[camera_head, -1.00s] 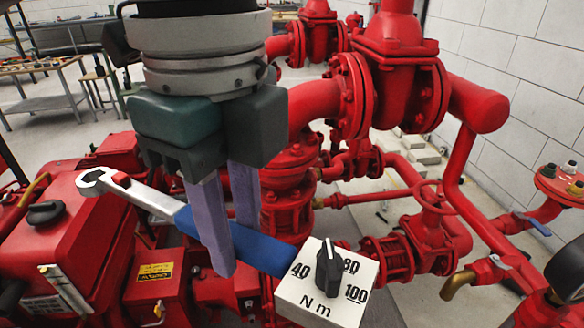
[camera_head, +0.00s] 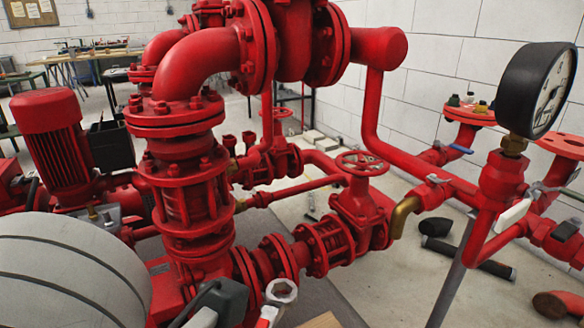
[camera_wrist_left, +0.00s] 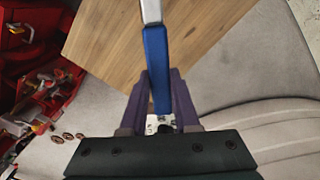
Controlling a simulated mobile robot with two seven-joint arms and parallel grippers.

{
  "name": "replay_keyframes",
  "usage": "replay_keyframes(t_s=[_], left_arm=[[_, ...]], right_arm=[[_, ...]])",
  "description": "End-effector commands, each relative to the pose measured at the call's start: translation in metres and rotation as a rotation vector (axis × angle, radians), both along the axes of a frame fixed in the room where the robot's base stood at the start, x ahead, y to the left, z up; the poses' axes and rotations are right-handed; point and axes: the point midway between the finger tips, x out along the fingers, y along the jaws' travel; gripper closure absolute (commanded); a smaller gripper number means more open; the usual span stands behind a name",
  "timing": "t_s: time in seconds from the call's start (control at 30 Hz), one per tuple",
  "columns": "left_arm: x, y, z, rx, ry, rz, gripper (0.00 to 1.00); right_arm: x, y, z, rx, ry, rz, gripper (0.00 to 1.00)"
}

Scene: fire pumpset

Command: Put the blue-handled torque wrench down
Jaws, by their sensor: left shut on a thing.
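My left gripper (camera_wrist_left: 161,82) is shut on the blue handle of the torque wrench (camera_wrist_left: 156,55) in the left wrist view. The wrench's metal shaft runs past the top edge there, and its white dial block is mostly hidden behind the gripper body. In the head view only the ring end of the wrench (camera_head: 282,291) shows at the bottom edge, beside a dark part of my gripper. A wooden surface (camera_wrist_left: 215,35) lies behind the wrench in the wrist view. I cannot tell whether the wrench touches it. My right gripper is not in view.
Red pump pipework with flanges (camera_head: 180,120) fills the middle of the head view. A black-rimmed pressure gauge (camera_head: 535,90) stands at the right. Black cylindrical pieces (camera_head: 465,258) lie on the floor at right. Open floor (camera_head: 400,290) shows beside the pipes.

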Motion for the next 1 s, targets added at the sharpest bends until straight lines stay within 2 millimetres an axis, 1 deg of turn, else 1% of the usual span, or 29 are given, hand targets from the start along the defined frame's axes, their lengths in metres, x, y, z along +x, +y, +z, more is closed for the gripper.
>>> replay_keyframes(t_s=[0.03,0.1,0.2,0.33,0.43,0.57,0.63,0.8,0.9,1.0], left_arm=[[-0.001,0.0,-0.021,0.001,0.004,0.003,1.0],[-0.001,0.0,-0.041,0.001,0.003,0.002,1.0],[-0.001,0.0,-0.069,0.002,0.003,0.003,1.0],[0.0,0.0,-0.099,0.0,0.001,0.002,1.0],[0.0,0.0,-0.113,0.0,0.0,0.003,1.0],[0.0,0.0,-0.12,0.0,-0.001,0.002,1.0],[0.0,0.0,-0.128,-0.001,-0.001,0.003,1.0],[0.0,0.0,-0.155,0.0,0.0,0.003,1.0],[0.0,0.0,-0.162,-0.001,-0.002,0.003,1.0],[0.001,0.0,-0.162,-0.001,-0.002,0.003,1.0]], right_arm=[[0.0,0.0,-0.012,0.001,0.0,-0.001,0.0],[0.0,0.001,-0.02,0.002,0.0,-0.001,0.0],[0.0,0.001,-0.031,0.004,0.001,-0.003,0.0],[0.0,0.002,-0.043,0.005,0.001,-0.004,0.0],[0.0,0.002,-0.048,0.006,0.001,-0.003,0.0],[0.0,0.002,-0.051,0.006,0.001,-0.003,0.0],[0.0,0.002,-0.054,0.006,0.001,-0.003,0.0],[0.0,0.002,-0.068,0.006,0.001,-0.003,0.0],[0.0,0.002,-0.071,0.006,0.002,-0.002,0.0],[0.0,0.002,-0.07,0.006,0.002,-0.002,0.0]])
